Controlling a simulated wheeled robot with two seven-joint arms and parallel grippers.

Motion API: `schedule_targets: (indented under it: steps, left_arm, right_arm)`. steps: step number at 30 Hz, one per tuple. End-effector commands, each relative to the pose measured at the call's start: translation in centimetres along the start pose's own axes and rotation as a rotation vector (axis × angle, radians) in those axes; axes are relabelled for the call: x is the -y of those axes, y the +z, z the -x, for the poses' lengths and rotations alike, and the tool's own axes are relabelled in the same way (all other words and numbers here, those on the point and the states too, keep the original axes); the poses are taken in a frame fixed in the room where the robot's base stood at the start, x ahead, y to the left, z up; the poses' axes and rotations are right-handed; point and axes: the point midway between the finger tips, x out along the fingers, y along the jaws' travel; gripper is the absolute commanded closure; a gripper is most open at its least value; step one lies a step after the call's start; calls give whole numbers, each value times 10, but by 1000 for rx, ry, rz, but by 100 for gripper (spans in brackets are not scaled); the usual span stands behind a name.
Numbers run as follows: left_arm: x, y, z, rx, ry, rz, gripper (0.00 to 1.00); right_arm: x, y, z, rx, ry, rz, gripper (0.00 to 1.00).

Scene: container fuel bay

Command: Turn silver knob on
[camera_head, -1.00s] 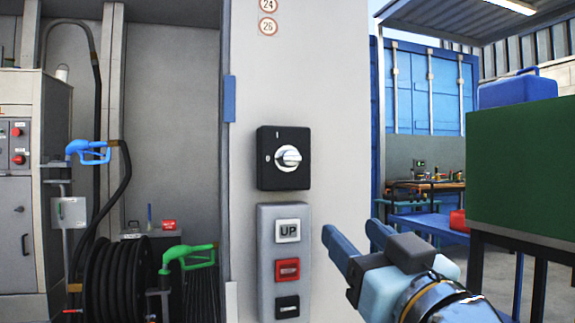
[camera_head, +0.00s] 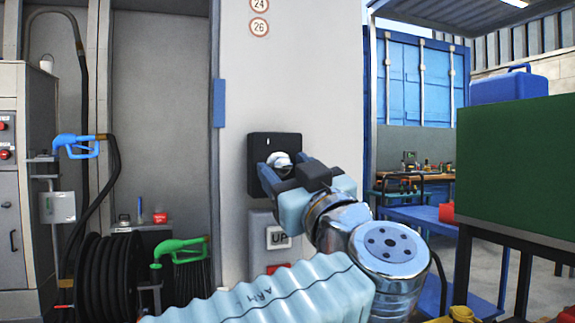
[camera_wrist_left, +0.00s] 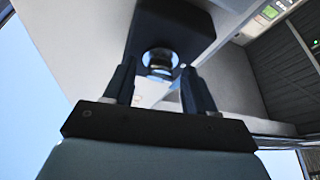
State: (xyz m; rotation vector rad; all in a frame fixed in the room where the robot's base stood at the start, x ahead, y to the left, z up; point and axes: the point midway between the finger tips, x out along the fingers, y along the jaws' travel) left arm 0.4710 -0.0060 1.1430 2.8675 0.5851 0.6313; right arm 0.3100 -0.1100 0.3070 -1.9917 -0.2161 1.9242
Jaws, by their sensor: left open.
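The silver knob (camera_head: 281,160) sits on a black switch box (camera_head: 288,141) on the grey wall panel. My left gripper (camera_head: 279,172) is at the knob, its two dark fingers spread open with the knob between or just ahead of the tips. In the left wrist view the knob (camera_wrist_left: 159,60) shows beyond and between the open fingers (camera_wrist_left: 160,85), on the underside of the dark box (camera_wrist_left: 172,28). I cannot tell whether the fingers touch it. The lower part of the box is hidden behind the gripper in the head view. My right gripper is not in view.
Below the box is a button panel with a white UP button (camera_head: 278,237) and a red button (camera_head: 278,267), partly hidden by my arm. A green board (camera_head: 515,172) stands at right. Fuel nozzles, blue (camera_head: 77,146) and green (camera_head: 181,246), and a hose reel (camera_head: 103,275) are at left.

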Motion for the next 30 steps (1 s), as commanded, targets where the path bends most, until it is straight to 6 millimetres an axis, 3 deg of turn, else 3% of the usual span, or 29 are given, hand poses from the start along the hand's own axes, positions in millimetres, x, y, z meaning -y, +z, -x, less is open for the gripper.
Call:
schedule_targets:
  steps: [8,19,30]
  left_arm:
    - [0,0,-1,0,1,0,44]
    - [0,0,-1,0,0,0,100]
    - [2,1,0,-3,26,-60,100]
  right_arm:
    - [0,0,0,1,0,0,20]
    - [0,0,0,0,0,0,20]
    - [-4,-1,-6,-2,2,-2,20]
